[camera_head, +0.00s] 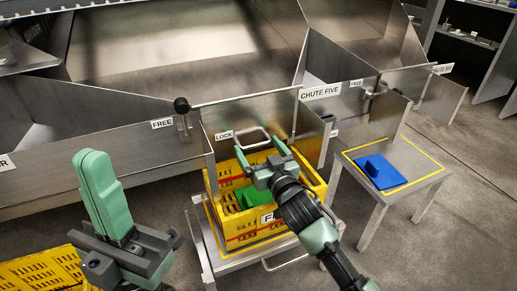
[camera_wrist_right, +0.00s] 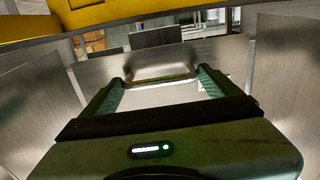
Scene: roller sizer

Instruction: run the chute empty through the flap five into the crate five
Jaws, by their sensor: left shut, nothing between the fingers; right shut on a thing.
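The chute five flap (camera_head: 278,112) is a metal plate under the "CHUTE FIVE" sign (camera_head: 320,92), with a metal loop handle (camera_head: 252,136). My right gripper (camera_head: 261,147) is shut on the handle, which also shows between its fingers in the right wrist view (camera_wrist_right: 160,73). The yellow crate (camera_head: 235,232), labelled "F…", stands below the flap on a low metal stand. A green thing (camera_head: 250,195) shows inside it, partly hidden by my right gripper. The visible chute floor (camera_head: 175,45) is bare metal. My left gripper (camera_head: 95,160) is shut and empty at the left.
A black-knobbed lever (camera_head: 182,107) stands between the "FREE" (camera_head: 162,123) and "LOCK" (camera_head: 223,134) labels. A small metal table (camera_head: 420,165) at the right bears a blue object (camera_head: 381,172). Another yellow crate (camera_head: 35,272) is at the lower left. Metal walls flank the flap.

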